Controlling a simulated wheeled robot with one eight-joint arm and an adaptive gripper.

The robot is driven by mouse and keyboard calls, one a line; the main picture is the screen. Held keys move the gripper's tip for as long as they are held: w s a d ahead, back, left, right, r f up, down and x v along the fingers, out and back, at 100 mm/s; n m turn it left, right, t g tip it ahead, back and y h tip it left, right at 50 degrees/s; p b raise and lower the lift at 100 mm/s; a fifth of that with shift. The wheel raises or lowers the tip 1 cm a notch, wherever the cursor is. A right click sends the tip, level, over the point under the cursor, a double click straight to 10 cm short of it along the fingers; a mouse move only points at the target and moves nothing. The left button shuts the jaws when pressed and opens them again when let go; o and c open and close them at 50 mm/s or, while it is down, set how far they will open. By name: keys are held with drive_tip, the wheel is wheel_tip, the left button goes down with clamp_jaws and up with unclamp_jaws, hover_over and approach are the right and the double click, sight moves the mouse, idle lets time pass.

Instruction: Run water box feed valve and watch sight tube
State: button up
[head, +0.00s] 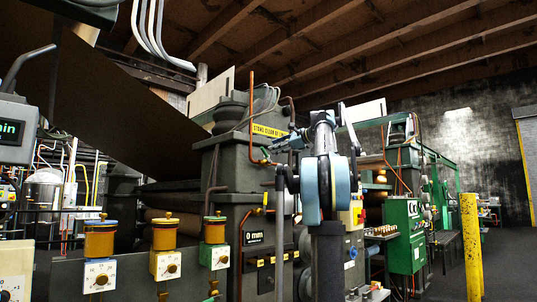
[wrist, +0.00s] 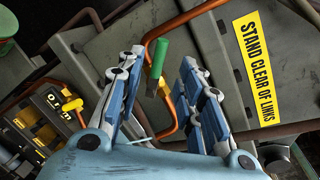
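A green-handled lever (wrist: 157,60), apparently the feed valve, stands by a bent copper pipe (wrist: 172,24) on a grey machine housing. My gripper (wrist: 161,57) is open, with its blue-and-grey fingers spread on either side of the green handle. Nothing visible is clamped, and I cannot tell whether either finger touches the handle. In the head view my gripper (head: 284,143) reaches left toward the housing, near a small valve (head: 265,153) on a copper pipe (head: 251,115). I cannot single out the sight tube in either view.
A yellow "STAND CLEAR OF LINKS" label (wrist: 253,60) lies right of the fingers. Yellow-handled fittings (wrist: 70,104) sit at left.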

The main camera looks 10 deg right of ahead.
drive_tip(key=shift+v, duration=1.65)
drive_tip(key=s+a+f+n+g+h, duration=0.1)
drive_tip(key=s+a+f+n+g, duration=0.15)
drive_tip(key=s+f, duration=0.7)
drive_tip(key=s+a+f+n+g+h, duration=0.2)
drive_tip(key=s+a+f+n, duration=0.2)
drive_tip(key=f, duration=1.1)
drive_tip(key=s+a+f+n+g+h, duration=0.1)
drive_tip(key=s+a+f+n+g, duration=0.2)
drive_tip(key=s+f, duration=0.65)
drive_tip(key=s+d+f+n+h, duration=0.2)
drive_tip(key=s+f, duration=0.5)
drive_tip(key=f, duration=0.7)
drive_tip(key=s+d+f+n+g+h, duration=0.1)
drive_tip(key=s+f+n+h, duration=0.2)
drive_tip(key=s+f, duration=0.4)
drive_tip(key=s+d+f+n+g+h, duration=0.1)
drive_tip(key=s+f, duration=0.7)
drive_tip(key=f, duration=1.3)
drive_tip(key=shift+d+f+n+h, duration=0.2)
drive_tip(key=shift+d+n+h, duration=0.55)
drive_tip(key=shift+n, duration=0.5)
drive_tip(key=shift+w, duration=0.1)
drive_tip(key=shift+w+f, duration=0.2)
drive_tip(key=shift+w, duration=0.25)
